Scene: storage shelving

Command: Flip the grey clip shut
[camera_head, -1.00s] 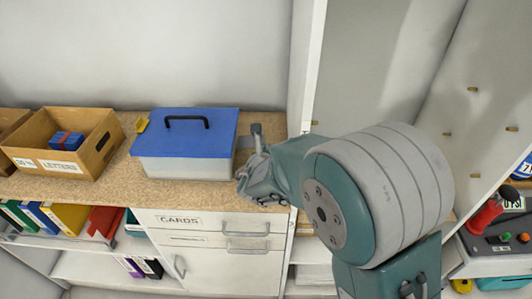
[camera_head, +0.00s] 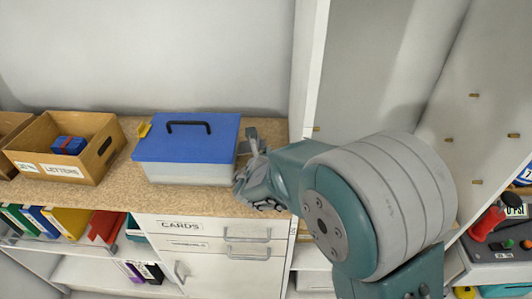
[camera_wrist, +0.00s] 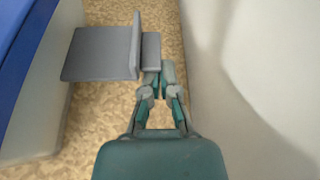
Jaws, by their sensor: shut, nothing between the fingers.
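A storage box with a blue lid (camera_head: 187,137) and a pale body (camera_head: 187,173) stands on the counter. The lid lies on the box. The grey clip (camera_head: 252,141) sticks out from the box's right side. In the wrist view the clip (camera_wrist: 98,54) is a flat plate reaching out from the box wall, with a raised lip at its outer end. My gripper (camera_wrist: 160,74) is shut and empty, its tips just right of the clip's outer end; I cannot tell if they touch. In the head view my gripper (camera_head: 254,186) is right of the box, partly hiding that side.
A yellow clip (camera_head: 144,130) is at the lid's left edge. A brown letters bin (camera_head: 62,169) stands to the left on the counter (camera_head: 120,188). A white upright panel (camera_head: 309,70) rises close to the right of my gripper. Drawers (camera_head: 215,229) are below.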

